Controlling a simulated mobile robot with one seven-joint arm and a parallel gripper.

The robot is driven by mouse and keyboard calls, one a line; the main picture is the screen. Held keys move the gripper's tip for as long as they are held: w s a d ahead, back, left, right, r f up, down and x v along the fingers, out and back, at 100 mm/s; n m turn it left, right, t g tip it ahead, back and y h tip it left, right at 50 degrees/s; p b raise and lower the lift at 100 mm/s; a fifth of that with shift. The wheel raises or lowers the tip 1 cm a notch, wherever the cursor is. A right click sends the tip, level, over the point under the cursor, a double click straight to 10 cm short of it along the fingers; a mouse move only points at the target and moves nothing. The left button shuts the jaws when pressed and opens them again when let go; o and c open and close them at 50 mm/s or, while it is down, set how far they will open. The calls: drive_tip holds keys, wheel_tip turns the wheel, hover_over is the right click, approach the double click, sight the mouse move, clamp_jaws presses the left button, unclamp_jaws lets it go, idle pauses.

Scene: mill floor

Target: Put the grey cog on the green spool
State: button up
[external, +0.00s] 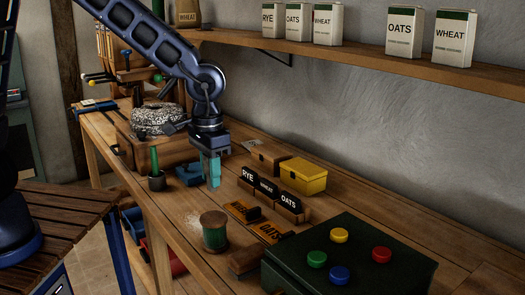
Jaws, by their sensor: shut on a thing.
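The green spool (214,238) stands upright on the workbench, with a pale brown round top and green wound around its middle. My gripper (213,184) points straight down above the bench, behind the spool and clear of it. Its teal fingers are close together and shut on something. What they hold is too small or too hidden to make out. I cannot pick out the grey cog anywhere else in view.
A small pot with a green stick (156,181) and a blue object (189,175) are left of my gripper. Label blocks (267,189), a yellow box (303,177) and a dark button panel (355,268) are right.

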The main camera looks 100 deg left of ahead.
sight(212, 191)
drive_tip(key=shift+f, duration=3.55)
drive_tip(key=o, duration=0.9)
drive_tip(key=shift+f, duration=0.1)
drive_tip(key=shift+o, duration=0.2)
wheel_tip(212, 191, up, 12)
drive_tip(key=shift+r, duration=0.15)
drive_tip(key=s+d+r+m+t, duration=0.1)
drive_tip(key=s+d+r+m, duration=0.2)
drive_tip(key=s, duration=0.7)
drive_tip(key=s+d+r+m+t, duration=0.2)
drive_tip(key=s+d+r+m, duration=0.1)
drive_tip(key=s, duration=0.8)
drive_tip(key=s+d+r+m+t, duration=0.1)
drive_tip(key=s+d+r+m, duration=0.2)
drive_tip(key=s, duration=0.8)
drive_tip(key=d+r, duration=0.2)
drive_tip(key=d, duration=0.2)
drive_tip(key=shift+r+t, duration=0.3)
drive_tip(key=shift+r, duration=0.05)
